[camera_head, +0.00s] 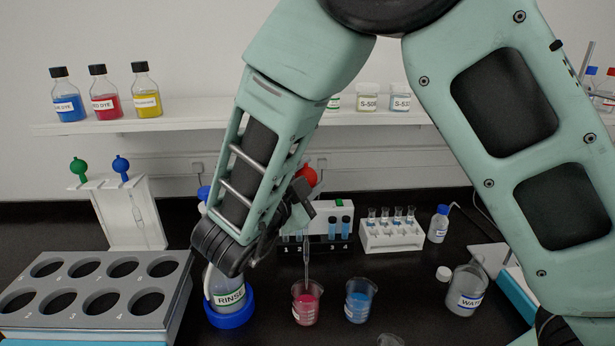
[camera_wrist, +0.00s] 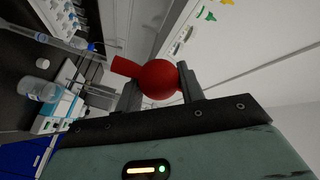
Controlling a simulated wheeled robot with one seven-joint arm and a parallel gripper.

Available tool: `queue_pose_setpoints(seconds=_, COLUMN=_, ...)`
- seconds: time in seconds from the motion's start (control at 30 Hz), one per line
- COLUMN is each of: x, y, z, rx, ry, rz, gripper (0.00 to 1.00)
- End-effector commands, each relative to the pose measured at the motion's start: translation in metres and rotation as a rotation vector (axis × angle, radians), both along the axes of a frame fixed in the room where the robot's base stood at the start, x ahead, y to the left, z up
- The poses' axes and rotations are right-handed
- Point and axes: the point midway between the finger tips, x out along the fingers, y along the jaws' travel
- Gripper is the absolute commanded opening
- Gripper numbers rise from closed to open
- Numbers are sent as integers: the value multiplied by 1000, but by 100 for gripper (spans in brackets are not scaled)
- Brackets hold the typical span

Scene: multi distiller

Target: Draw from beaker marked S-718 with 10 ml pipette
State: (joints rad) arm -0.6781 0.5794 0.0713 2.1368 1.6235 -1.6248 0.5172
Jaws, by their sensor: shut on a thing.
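My gripper (camera_head: 298,207) is shut on the red bulb of a pipette; the bulb (camera_wrist: 158,80) sits between both fingers in the wrist view. The bulb also shows behind my arm in the head view (camera_head: 307,176). The pipette's clear glass stem (camera_head: 307,262) hangs upright below my gripper. Its lower end meets the mouth of a beaker with red liquid (camera_head: 306,304); how deep the tip sits I cannot tell. A beaker with blue liquid (camera_head: 360,301) stands just right of it. The beakers' markings are too small to read.
A rinse bottle with a blue base (camera_head: 231,316) stands close left. A grey rack with round holes (camera_head: 98,293) is at left, below a pipette stand (camera_head: 125,222) with green and blue bulbs. A vial rack (camera_head: 391,236) stands behind; a water bottle (camera_head: 466,292) is right.

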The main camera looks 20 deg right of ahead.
Motion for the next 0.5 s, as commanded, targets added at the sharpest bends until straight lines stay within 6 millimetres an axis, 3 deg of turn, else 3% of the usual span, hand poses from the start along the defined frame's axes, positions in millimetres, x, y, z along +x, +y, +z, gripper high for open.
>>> queue_pose_setpoints(seconds=0.5, x=0, y=0, z=-27, rx=0, ry=0, rz=0, gripper=0)
